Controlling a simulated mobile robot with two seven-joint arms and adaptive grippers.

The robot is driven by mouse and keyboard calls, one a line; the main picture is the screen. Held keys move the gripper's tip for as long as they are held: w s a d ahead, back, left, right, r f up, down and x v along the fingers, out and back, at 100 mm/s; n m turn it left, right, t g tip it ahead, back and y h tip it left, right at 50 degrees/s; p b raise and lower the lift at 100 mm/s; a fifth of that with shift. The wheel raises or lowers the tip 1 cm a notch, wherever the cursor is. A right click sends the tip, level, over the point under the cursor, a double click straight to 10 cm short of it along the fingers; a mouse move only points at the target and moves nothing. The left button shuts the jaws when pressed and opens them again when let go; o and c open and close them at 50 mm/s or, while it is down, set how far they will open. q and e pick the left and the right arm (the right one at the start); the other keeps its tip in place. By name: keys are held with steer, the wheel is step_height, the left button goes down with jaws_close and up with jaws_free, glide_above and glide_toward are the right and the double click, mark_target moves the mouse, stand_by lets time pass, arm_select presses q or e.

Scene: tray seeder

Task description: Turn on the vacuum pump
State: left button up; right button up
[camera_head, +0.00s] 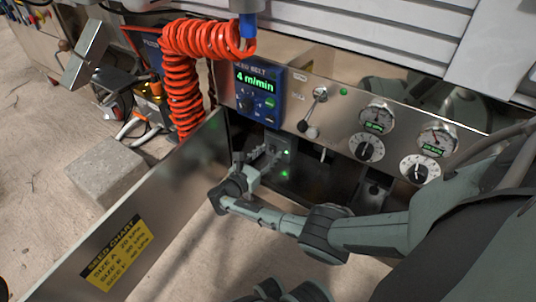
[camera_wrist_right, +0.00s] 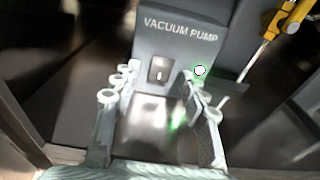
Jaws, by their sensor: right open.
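The vacuum pump (camera_wrist_right: 185,45) is a grey box labelled VACUUM PUMP, low inside the open cabinet. In the right wrist view a dark rocker switch (camera_wrist_right: 160,70) is on its front, between my fingers. Which way the rocker is tipped I cannot tell. A lit green lamp (camera_wrist_right: 200,70) is right of the switch. In the head view the pump's front (camera_head: 281,148) is partly hidden by my right gripper (camera_head: 268,158). That gripper is open and empty, its fingers pointing at the box, close to it. Contact cannot be made out. My left gripper is not in view.
An open metal door with a yellow SEED CHART label (camera_head: 114,253) stands left of my right forearm. A control panel (camera_head: 330,118) with knobs, gauges and a lever is above. An orange coiled hose (camera_head: 184,85) hangs at left. A yellow-handled tool (camera_wrist_right: 284,20) is near the pump.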

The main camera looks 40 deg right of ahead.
step_height(320, 180, up, 10)
steer(key=shift+r, duration=0.1)
stand_by(0.5)
stand_by(0.4)
